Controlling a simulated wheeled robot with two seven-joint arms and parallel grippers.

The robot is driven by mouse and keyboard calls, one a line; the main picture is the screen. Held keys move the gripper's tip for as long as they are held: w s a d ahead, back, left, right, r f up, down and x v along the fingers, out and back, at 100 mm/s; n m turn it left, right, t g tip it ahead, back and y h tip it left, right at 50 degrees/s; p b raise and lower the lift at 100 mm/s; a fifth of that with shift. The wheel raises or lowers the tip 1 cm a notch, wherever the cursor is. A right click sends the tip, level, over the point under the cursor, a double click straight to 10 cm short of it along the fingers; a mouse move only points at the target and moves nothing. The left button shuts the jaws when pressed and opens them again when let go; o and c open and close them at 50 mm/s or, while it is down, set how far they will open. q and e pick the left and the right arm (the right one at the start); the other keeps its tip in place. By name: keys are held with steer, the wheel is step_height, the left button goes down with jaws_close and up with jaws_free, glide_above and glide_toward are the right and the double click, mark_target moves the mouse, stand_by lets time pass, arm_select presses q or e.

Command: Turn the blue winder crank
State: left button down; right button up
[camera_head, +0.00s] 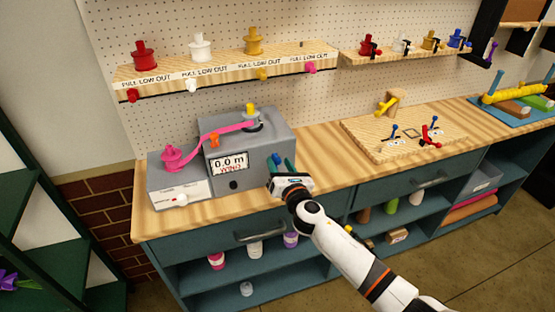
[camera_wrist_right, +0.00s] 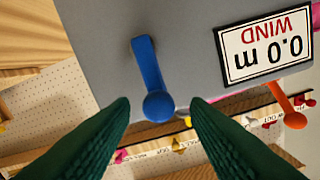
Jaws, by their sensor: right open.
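The grey winder (camera_head: 230,155) stands on the wooden counter, its display reading "0.0 m WIND". Its blue crank (camera_head: 277,158) is on the front face, right of the display; in the right wrist view the crank (camera_wrist_right: 148,65) ends in a round knob (camera_wrist_right: 158,106). My right gripper (camera_head: 282,164) is in front of the crank. In the right wrist view its open green fingers (camera_wrist_right: 160,118) lie on either side of the knob, with a gap to each side; I cannot tell how deep the knob sits between them. My left gripper is out of view.
A pink ribbon (camera_head: 195,139) runs from a pink spool (camera_head: 172,157) to the winder's top. An orange lever (camera_wrist_right: 290,105) is beside the display. A wooden board (camera_head: 400,130) with small levers lies to the right. Shelves with spools (camera_head: 200,45) hang behind.

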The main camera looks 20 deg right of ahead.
steer(key=shift+w, duration=1.2)
steer(key=shift+c, duration=0.5)
jaws_close()
steer(key=shift+d+f+m, duration=0.1)
steer(key=shift+d+m, duration=0.05)
steer(key=shift+m, duration=0.15)
